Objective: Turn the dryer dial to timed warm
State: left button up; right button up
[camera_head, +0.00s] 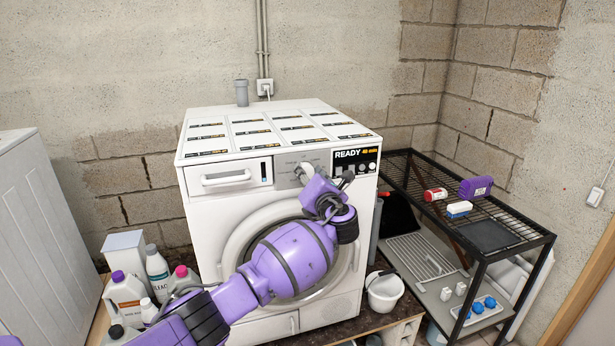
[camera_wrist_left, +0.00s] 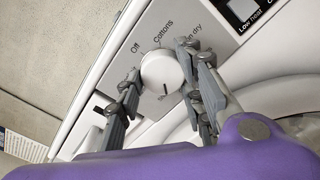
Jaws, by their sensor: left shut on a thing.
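The dryer (camera_head: 211,232) is a white front-loading machine with a grey control panel (camera_head: 290,163). The round white dial (camera_wrist_left: 158,68) shows in the left wrist view, with a dark pointer line toward the bottom of the picture. Labels around it read "Off", "Cottons" and one ending in "dry"; the label by the pointer is too small and partly hidden to read. My left gripper (camera_wrist_left: 160,80) is shut on the dial, a finger on each side. In the head view my left arm reaches across the round door and mostly hides the dial. My right gripper is not in view.
The display (camera_head: 355,160) reads "READY" with a time. A drawer handle (camera_head: 226,178) sticks out left of the panel. Bottles (camera_head: 125,292) stand at lower left, a white bucket (camera_head: 384,292) at lower right. A black wire rack (camera_head: 520,243) stands close on the right.

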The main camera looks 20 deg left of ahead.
pick_arm(q)
jog(key=shift+r+m, duration=0.15)
jog(key=shift+m, duration=2.3)
jog(key=shift+r+m, duration=0.1)
jog(key=shift+m, duration=2.35)
jog(key=shift+w, duration=0.1)
jog(key=shift+r, duration=0.1)
jog(key=o, duration=1)
jog(key=shift+o, duration=0.2)
jog(key=shift+d, duration=0.1)
